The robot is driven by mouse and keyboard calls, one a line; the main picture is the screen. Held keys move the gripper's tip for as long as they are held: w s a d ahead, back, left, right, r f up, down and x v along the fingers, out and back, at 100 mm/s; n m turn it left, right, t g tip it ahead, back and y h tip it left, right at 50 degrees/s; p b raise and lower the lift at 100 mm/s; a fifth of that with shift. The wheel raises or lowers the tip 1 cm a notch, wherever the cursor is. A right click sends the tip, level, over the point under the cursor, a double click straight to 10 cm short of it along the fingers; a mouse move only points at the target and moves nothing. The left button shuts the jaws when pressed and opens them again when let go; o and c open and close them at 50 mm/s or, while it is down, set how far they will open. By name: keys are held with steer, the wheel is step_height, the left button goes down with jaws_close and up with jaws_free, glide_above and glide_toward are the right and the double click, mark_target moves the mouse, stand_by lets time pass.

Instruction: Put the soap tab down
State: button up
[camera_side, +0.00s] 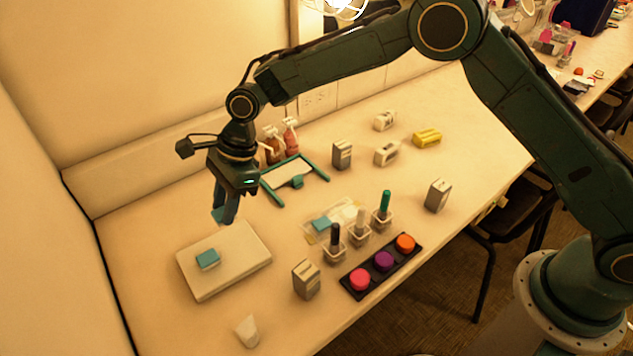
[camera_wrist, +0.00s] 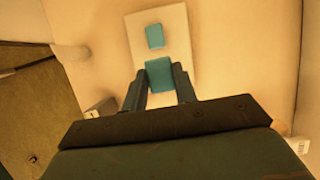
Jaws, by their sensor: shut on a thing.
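My gripper (camera_side: 228,212) is shut on a teal soap tab (camera_side: 217,215), of which only a part shows beside the fingers. In the wrist view the held tab (camera_wrist: 160,74) sits between the two fingers, in front of the white slab. My gripper appears raised above the slab's back edge. The flat white slab (camera_side: 234,270) lies at the left of the table and also shows in the wrist view (camera_wrist: 179,28). A second teal tab (camera_side: 208,259) lies on it, left of its middle, and shows beyond the held one in the wrist view (camera_wrist: 154,36).
A teal frame (camera_side: 312,167) and brown bottles (camera_side: 289,136) stand behind. A clear packet with a teal piece (camera_side: 320,223), several capped bottles (camera_side: 334,243), a dark tray of coloured discs (camera_side: 384,262) and a grey box (camera_side: 306,279) are to the right. A white wedge (camera_side: 247,331) is in front.

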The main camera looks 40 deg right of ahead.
glide_above(231, 249)
steer(key=d, duration=0.1)
steer(key=shift+d+f, duration=0.2)
steer(key=shift+f, duration=2.2)
steer(key=shift+f, duration=2.15)
steer(key=o, duration=0.9)
steer(key=shift+f, duration=0.1)
steer(key=shift+o, duration=0.2)
steer(key=v, duration=1.2)
